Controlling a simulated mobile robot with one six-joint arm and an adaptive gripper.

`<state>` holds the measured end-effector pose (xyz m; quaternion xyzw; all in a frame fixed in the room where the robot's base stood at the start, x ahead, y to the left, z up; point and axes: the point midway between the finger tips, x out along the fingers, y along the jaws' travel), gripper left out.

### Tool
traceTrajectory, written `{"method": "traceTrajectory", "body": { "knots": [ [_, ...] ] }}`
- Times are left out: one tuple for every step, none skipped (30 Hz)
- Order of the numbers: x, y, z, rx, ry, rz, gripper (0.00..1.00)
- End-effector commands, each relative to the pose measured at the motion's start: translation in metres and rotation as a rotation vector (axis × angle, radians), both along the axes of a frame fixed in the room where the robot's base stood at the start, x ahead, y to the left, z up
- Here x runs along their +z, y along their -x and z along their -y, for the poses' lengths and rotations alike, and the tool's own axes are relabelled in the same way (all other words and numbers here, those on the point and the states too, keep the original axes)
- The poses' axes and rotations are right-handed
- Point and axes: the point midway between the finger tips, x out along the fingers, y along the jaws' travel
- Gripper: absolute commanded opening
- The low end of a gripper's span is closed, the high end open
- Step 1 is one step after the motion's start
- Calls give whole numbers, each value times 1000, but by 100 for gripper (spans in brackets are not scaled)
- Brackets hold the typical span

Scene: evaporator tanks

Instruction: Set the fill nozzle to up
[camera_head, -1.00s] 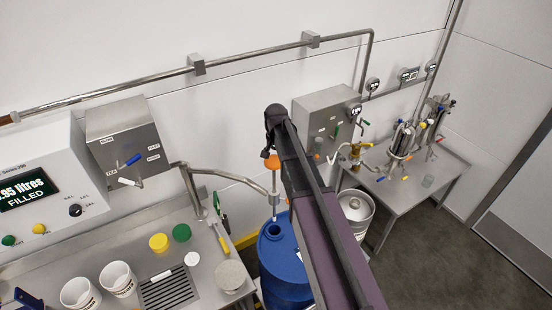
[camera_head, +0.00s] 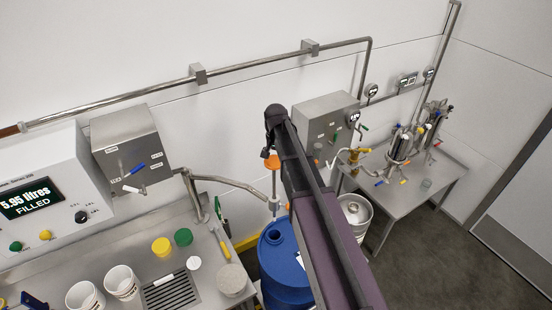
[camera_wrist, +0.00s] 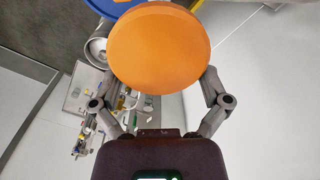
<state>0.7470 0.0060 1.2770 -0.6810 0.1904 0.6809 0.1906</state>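The fill nozzle is an upright rod with an orange round top (camera_head: 272,162). It hangs above the open hole of the blue drum (camera_head: 276,233), with its lower end near the hole. My gripper (camera_head: 269,154) is at the orange top. In the wrist view the orange top (camera_wrist: 158,48) fills the space between my gripper's two fingers (camera_wrist: 158,75), one on each side. The fingertips are hidden behind it. The orange top keeps its place with my gripper while the scene shifts, so the gripper appears shut on it.
A steel pipe (camera_head: 235,182) reaches from the left bench to the nozzle. The bench holds white buckets (camera_head: 122,283), yellow and green caps and a display (camera_head: 28,200) reading 5.95 litres, FILLED. A steel keg (camera_head: 354,208) stands right of my arm, before a table (camera_head: 440,178) with equipment.

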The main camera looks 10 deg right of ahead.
Motion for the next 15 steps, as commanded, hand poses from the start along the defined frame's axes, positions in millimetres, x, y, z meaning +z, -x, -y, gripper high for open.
{"method": "traceTrajectory", "body": {
  "knots": [
    [0, 0, 0, 0, 0, 0, 100],
    [0, 0, 0, 0, 0, 0, 100],
    [0, 0, 0, 0, 0, 0, 100],
    [0, 0, 0, 0, 0, 0, 100],
    [0, 0, 0, 0, 0, 0, 100],
    [0, 0, 0, 0, 0, 0, 100],
    [0, 0, 0, 0, 0, 0, 100],
    [0, 0, 0, 0, 0, 0, 91],
    [0, 0, 0, 0, 0, 0, 79],
    [0, 0, 1, 1, 0, 0, 70],
    [0, -1, 1, 3, 1, -1, 61],
    [-1, -1, 2, 6, 0, -1, 53],
    [-1, -2, 3, 9, 0, -2, 53],
    [-1, -3, 5, 14, 1, -3, 53],
    [-2, -4, 7, 24, 0, -5, 53]
  ]
}}
